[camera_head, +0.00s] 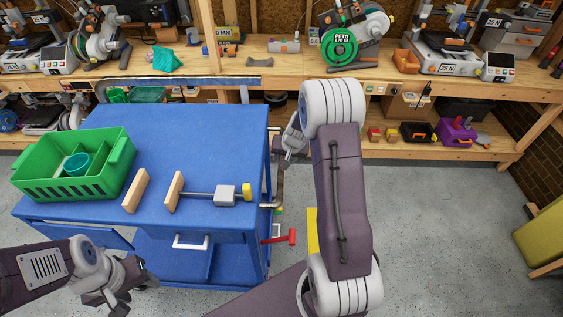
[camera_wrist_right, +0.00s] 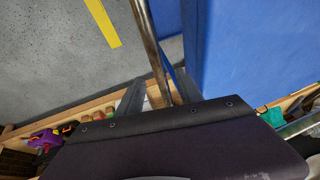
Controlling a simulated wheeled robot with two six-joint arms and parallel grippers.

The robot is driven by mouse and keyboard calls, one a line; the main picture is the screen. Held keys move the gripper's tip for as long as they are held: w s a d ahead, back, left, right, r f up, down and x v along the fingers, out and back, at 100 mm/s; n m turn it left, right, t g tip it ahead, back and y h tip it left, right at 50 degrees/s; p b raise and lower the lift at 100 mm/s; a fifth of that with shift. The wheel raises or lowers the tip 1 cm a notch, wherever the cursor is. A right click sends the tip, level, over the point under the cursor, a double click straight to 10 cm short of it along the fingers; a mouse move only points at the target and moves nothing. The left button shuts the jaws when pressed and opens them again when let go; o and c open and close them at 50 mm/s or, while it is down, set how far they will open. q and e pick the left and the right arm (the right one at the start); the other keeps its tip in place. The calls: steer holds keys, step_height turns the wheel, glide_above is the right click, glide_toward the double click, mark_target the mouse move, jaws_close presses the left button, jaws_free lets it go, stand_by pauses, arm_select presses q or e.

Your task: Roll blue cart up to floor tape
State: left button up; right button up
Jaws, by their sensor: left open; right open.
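The blue cart (camera_head: 228,145) stands left of centre, in front of the wooden bench. Its metal push handle (camera_head: 277,190) runs along its right side and also shows in the right wrist view (camera_wrist_right: 149,38). The yellow floor tape (camera_head: 312,232) lies right of the cart, partly hidden by my right arm; it also shows in the right wrist view (camera_wrist_right: 103,22). My left gripper (camera_head: 106,298) is open and empty near the cart's front left.
On the cart are a green basket (camera_head: 75,172), wooden blocks (camera_head: 135,191) and a clamp-like tool (camera_head: 215,195). A red pedal-like part (camera_head: 285,238) sticks out low at its right. The bench (camera_head: 270,65) blocks the back. Grey floor (camera_head: 440,230) is clear at right.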

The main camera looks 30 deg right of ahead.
steer(key=x, duration=0.5)
steer(key=shift+d, duration=0.25)
steer(key=shift+w+f, duration=0.1)
steer(key=shift+a, duration=0.2)
steer(key=shift+d, duration=0.1)
jaws_close()
stand_by(0.7)
